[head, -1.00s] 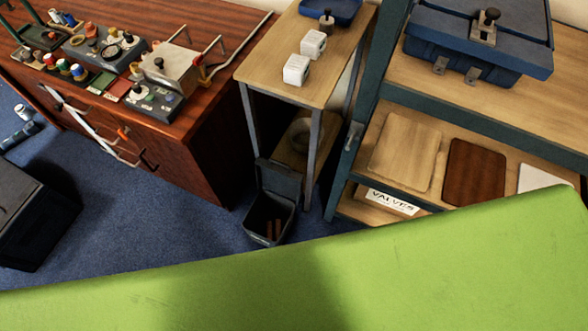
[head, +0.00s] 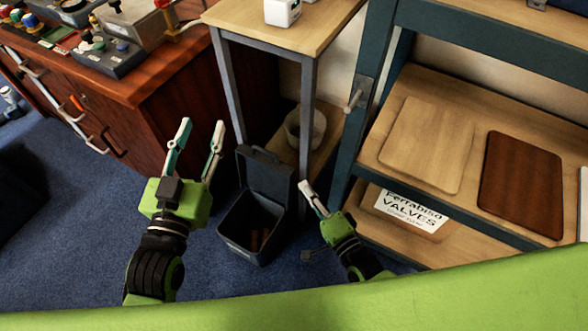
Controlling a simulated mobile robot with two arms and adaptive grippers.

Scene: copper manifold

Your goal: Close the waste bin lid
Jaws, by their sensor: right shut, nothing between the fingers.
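The waste bin (head: 229,246) is a small dark grey bin on the blue carpet, in the middle of the head view. Its lid (head: 266,173) stands open, raised upright at the back edge. Brown pieces lie inside the bin. My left gripper (head: 202,142) is open and empty, to the left of the bin, fingers pointing up the picture. My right gripper (head: 306,187) is shut and empty, just right of the bin, its tip pointing up and left toward the lid. Neither gripper visibly touches the bin or the lid.
A small wooden table (head: 270,22) with grey legs stands behind the bin, a round pot (head: 306,128) on its lower shelf. A red-brown cabinet (head: 150,100) is at left. A shelving rack (head: 440,212) with boards stands at right.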

